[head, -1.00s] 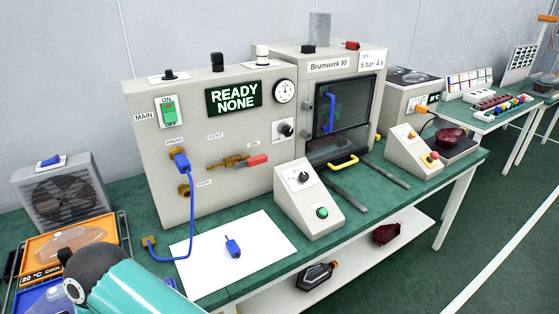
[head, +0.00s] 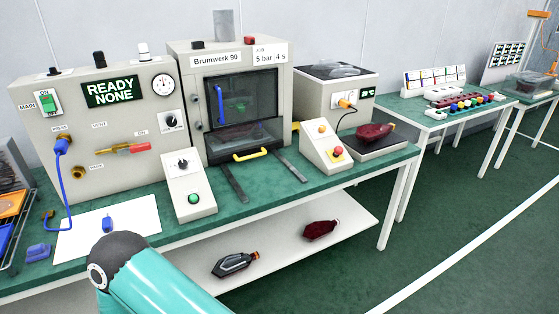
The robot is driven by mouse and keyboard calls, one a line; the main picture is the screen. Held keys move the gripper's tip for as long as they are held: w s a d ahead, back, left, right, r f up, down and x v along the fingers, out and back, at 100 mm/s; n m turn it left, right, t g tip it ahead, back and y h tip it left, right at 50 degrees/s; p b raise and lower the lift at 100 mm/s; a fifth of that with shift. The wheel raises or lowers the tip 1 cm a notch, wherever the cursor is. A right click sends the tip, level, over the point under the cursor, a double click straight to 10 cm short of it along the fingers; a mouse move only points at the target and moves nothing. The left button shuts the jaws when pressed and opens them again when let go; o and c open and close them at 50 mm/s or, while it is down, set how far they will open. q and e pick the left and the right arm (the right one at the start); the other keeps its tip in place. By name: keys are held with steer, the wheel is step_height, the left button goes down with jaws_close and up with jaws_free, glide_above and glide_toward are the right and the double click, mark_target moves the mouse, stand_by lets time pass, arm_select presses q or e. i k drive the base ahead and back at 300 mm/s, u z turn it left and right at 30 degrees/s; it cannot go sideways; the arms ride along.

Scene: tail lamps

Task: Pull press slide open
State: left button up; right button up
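The press (head: 185,105), labelled Brumwerk 90, stands on the green bench, with a dark window and a blue door handle (head: 220,103). The yellow slide handle (head: 252,155) sits low at the press front, close to the opening, so the slide appears pushed in. Two grey rails (head: 235,184) run out from under it toward the bench's front edge, with nothing on them. A teal link of my arm crosses the bottom of the head view, well in front of the press. Neither of my grippers shows.
A console with a green button (head: 190,184) stands left of the rails, and a console with a red button (head: 321,145) stands right. The grey panel (head: 90,130) reads READY NONE. Dark red (head: 321,230) and smoky (head: 236,264) lamps lie on the lower shelf.

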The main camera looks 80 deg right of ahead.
mark_target(239, 154)
steer(key=z, duration=0.05)
steer(key=k, duration=0.5)
steer(key=u, duration=1.2)
steer(key=i, duration=0.1)
steer(key=z, duration=3.2)
steer(key=i, duration=1)
steer(key=u, duration=0.15)
